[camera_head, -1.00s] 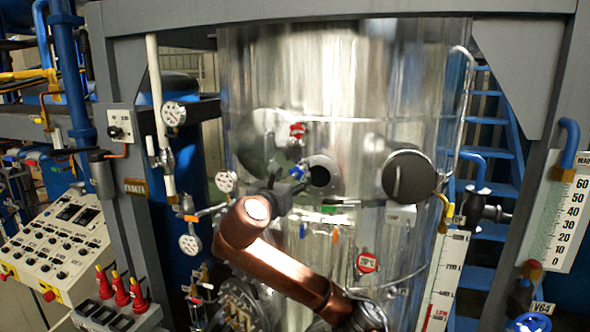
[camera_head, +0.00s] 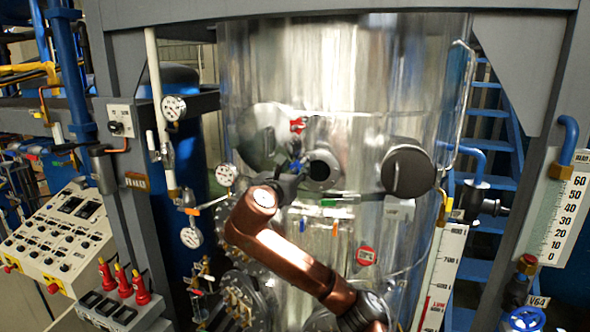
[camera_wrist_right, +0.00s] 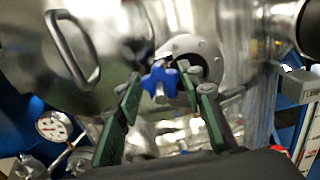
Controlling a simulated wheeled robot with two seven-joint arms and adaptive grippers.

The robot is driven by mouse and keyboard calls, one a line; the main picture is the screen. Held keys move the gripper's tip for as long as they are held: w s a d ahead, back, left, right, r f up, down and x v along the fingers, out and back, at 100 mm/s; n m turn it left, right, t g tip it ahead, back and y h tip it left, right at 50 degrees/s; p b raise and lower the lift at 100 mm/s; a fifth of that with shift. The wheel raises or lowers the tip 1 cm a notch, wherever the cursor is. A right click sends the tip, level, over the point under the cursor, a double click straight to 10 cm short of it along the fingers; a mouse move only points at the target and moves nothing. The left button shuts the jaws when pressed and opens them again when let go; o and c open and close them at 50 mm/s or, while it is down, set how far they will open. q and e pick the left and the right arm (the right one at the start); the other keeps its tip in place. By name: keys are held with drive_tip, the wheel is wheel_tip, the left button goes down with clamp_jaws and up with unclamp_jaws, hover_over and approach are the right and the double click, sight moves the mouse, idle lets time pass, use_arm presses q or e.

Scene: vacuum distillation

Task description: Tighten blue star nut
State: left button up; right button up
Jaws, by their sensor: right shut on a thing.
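The blue star nut (camera_wrist_right: 159,79) sits by a round flanged port (camera_wrist_right: 190,52) on the shiny steel tank. In the right wrist view, the two green-padded fingers of my right gripper (camera_wrist_right: 160,88) stand on either side of the nut, shut on it. In the head view, the right gripper (camera_head: 294,172) is small and reaches the tank front just left of the port (camera_head: 320,170). The nut (camera_head: 296,164) shows there only as a small blue patch, partly hidden by the gripper. My left gripper is not in view.
Dial gauges (camera_head: 226,174) and thin pipes are to the left. A dark round cover (camera_head: 407,170) sticks out to the right. A control panel (camera_head: 62,230) stands at far left.

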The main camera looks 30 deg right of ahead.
drive_tip(key=c, duration=0.4)
drive_tip(key=shift+o, duration=0.2)
